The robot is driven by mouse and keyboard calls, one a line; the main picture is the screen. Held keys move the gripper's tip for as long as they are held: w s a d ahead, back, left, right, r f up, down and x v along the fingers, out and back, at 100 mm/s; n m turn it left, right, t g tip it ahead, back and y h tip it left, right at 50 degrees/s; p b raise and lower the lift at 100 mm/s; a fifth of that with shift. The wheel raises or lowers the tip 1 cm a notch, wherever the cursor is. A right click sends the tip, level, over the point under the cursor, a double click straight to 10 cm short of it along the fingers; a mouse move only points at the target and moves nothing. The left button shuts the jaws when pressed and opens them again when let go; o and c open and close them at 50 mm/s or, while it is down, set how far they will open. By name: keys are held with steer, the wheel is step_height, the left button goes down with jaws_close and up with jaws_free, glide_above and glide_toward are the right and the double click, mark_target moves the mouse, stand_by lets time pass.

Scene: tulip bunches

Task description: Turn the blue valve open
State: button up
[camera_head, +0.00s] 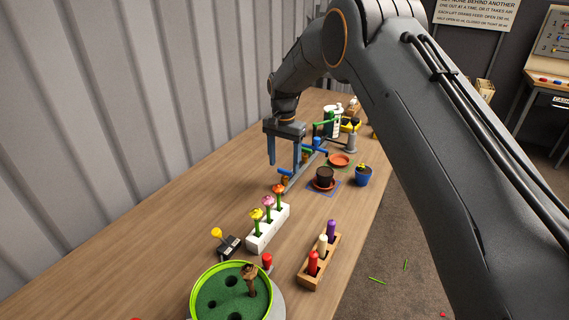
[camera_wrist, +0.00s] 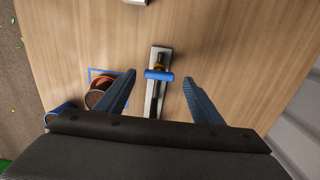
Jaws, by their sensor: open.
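A blue valve handle (camera_wrist: 159,75) shows in the wrist view as a short bar on a brass body, mounted on a narrow grey strip. The bar lies across the strip. In the head view a blue handle (camera_head: 285,172) shows low beside my fingertips. My gripper (camera_head: 284,163) points down over the table. In the wrist view my gripper (camera_wrist: 159,77) is open, with one finger on each side of the blue handle and visible gaps to both. I cannot tell the height of the fingertips above the handle. The far end of the strip is partly hidden by my gripper in the head view.
A white flower block (camera_head: 268,229), a wooden peg rack (camera_head: 319,262) and a green-rimmed dish (camera_head: 213,285) are nearer. A corrugated wall (camera_head: 110,120) borders the table's left.

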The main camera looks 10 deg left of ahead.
mark_target(285, 172)
steer(key=shift+d+f, duration=0.1)
steer(key=shift+f, duration=0.95)
steer(key=c, duration=1)
steer(key=shift+c, duration=0.2)
